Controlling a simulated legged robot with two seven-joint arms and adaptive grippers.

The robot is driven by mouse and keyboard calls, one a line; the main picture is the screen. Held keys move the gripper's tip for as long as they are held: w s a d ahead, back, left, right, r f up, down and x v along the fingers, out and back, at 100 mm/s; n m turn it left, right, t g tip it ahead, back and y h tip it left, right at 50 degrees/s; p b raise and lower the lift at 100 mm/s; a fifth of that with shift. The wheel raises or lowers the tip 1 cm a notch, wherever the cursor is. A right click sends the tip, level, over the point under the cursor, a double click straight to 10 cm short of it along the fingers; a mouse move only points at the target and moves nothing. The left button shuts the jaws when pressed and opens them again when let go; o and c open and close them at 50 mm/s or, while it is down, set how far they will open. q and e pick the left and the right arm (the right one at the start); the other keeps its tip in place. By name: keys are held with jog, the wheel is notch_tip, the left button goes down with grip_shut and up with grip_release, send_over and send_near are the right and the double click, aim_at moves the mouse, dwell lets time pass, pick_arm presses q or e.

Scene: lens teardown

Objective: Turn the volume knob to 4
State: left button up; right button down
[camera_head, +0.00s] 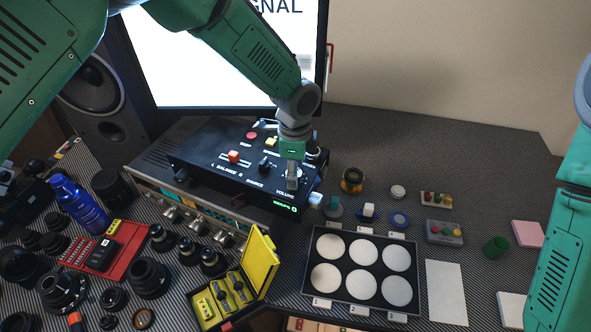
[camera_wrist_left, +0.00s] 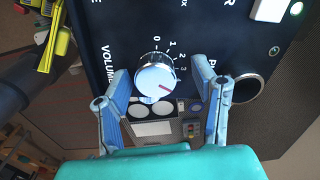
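The volume knob (camera_wrist_left: 155,72) is a silver-white round dial on the black control box (camera_head: 225,165). The wrist view shows its printed scale with 0, 1, 2 and 3 readable. A short red line marks the knob's face, but I cannot tell which number it points to. My left gripper (camera_wrist_left: 160,88) is open, with one blue finger on each side of the knob and visible gaps between. In the head view, my left gripper (camera_head: 293,178) is at the box's right end, by the VOLUME label. My right gripper is out of view.
A red button (camera_head: 252,135) and a red switch cap (camera_head: 233,156) sit on the box near my left arm. An open yellow case (camera_head: 262,262) stands in front. A tray of white discs (camera_head: 315,258) lies to the right. Several dark lenses crowd the left.

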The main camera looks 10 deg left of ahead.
pick_arm(q)
jog(key=shift+r, duration=0.35)
notch_tip(320, 180, up, 11)
jog(key=shift+r, duration=0.1)
dwell(0.3)
